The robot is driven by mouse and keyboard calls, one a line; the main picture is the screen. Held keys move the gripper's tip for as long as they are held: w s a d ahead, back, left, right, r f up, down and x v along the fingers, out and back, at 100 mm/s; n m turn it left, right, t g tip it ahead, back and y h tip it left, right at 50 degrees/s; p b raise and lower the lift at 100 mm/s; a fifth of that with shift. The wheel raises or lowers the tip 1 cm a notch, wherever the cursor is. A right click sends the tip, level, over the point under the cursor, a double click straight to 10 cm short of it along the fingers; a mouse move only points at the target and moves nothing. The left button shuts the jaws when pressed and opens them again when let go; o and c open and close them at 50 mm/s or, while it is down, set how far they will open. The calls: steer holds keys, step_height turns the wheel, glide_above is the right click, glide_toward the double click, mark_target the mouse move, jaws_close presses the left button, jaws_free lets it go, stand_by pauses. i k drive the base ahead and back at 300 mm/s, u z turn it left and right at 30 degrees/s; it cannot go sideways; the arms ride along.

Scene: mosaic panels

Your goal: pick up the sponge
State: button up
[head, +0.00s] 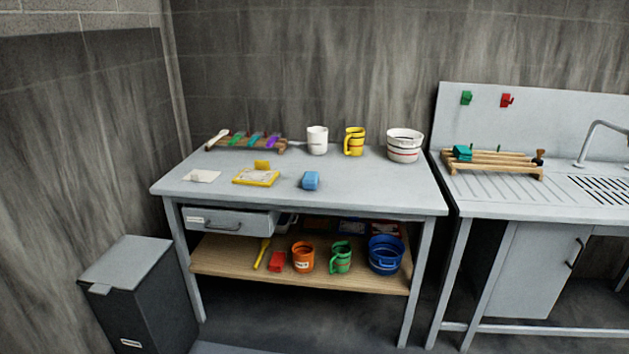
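A small blue block (311,180) that looks like the sponge lies on the grey worktable (365,190), near the middle of its front half. It stands apart from the things around it. A yellow tray-like item (256,178) lies to its left, with a small yellow piece (262,166) at its back edge. My gripper is not in view.
A white mug (317,140), a yellow mug (354,141) and a white bucket (404,146) stand along the back. A wooden rack (278,147) holds coloured tools. The drawer (229,221) is partly open. The tabletop right of the block is clear.

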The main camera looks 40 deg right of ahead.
mark_target(309, 181)
steer(key=u, duration=0.05)
steer(key=i, duration=1)
steer(key=z, duration=0.05)
